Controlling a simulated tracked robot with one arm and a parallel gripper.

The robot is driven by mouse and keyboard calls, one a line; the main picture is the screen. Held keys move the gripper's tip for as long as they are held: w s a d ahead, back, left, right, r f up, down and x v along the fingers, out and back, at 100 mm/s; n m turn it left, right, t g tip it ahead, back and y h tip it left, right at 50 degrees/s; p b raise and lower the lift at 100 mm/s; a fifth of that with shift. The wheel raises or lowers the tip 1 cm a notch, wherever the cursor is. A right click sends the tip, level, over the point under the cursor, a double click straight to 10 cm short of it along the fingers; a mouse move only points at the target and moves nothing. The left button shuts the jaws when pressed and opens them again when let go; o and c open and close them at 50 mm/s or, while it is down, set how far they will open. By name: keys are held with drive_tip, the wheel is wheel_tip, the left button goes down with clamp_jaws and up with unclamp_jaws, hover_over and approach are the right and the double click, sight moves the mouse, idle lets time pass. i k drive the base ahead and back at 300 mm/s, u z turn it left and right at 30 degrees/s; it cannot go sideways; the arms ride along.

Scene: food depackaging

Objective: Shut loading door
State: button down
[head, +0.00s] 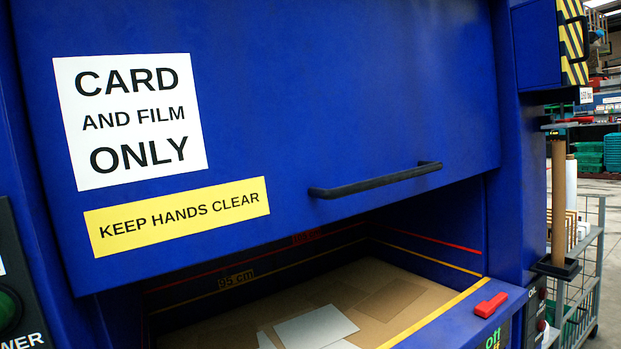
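The loading door (330,90) is a large blue panel on a blue machine. It carries a white sign reading "CARD AND FILM ONLY" (130,120) and a yellow "KEEP HANDS CLEAR" label (178,215). A black bar handle (375,180) is fixed near its lower edge at the right. The door is partly raised, with an opening below it. Inside the opening, brown card and pale sheets (315,326) lie in the chamber. My gripper is not in view, so its state does not show.
A yellow-edged sill with a red latch-like piece (491,305) borders the opening. A green button (8,309) is at far left. A yellow-black striped part (573,42) juts out at upper right. A wheeled rack (580,285) stands right of the machine.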

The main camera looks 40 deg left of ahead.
sight(168, 136)
drive_tip(key=i, duration=0.9)
drive_tip(key=z, duration=0.05)
